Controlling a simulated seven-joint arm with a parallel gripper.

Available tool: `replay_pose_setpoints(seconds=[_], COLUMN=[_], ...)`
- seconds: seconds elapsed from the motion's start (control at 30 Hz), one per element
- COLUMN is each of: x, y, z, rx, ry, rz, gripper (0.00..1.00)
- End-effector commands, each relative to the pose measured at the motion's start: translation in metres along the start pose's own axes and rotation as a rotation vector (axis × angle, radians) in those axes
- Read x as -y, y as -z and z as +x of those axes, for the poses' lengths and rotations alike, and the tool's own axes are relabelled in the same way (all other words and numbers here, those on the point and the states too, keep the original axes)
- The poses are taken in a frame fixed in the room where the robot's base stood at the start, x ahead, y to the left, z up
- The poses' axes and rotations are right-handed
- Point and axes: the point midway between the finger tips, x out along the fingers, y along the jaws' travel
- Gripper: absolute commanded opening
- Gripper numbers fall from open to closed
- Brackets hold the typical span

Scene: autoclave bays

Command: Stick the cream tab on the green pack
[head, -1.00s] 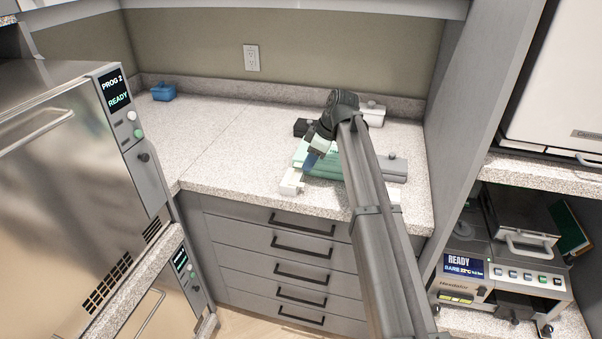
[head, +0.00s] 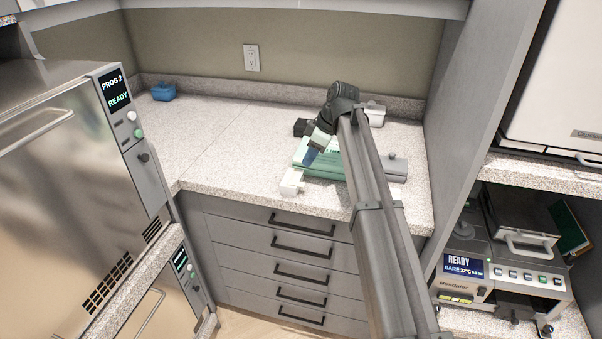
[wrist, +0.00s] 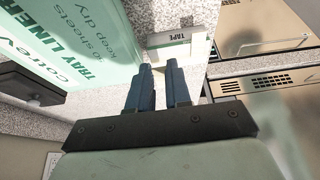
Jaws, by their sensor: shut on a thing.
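The green pack (head: 326,172) lies flat on the counter under and to the right of my gripper (head: 308,160). In the wrist view the pack (wrist: 75,40) fills the upper left, with printing about tray liners. My gripper (wrist: 158,68) has blue fingers, a narrow gap apart, shut on the cream tab. The tab is thin and I cannot make it out clearly against the pale background. A white tape holder (head: 291,182) stands at the counter's front edge, left of the pack. It also shows in the wrist view (wrist: 178,50), marked TAPE, beyond the fingertips.
A dark block (head: 300,127) and a white lidded box (head: 375,115) stand behind the pack. A grey item (head: 396,168) with a knob lies to its right. A blue container (head: 163,92) is at the back left. The left counter is clear.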

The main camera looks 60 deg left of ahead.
Motion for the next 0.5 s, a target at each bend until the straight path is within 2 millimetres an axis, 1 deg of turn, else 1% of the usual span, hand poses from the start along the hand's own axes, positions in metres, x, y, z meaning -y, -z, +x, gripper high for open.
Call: replay_pose_setpoints(seconds=[0.17, 0.27, 0.3, 0.43, 0.5], x=[-0.003, -0.006, -0.009, -0.022, -0.029], y=[-0.004, -0.007, -0.009, -0.027, -0.037], z=[-0.004, -0.017, -0.024, -0.041, -0.049], rx=[0.0, 0.0, 0.0, 0.0, 0.0], ry=[-0.003, -0.007, -0.009, -0.023, -0.05], rz=[0.006, 0.014, 0.019, 0.055, 0.12], gripper=[0.09, 0.09, 0.09, 0.09, 0.09])
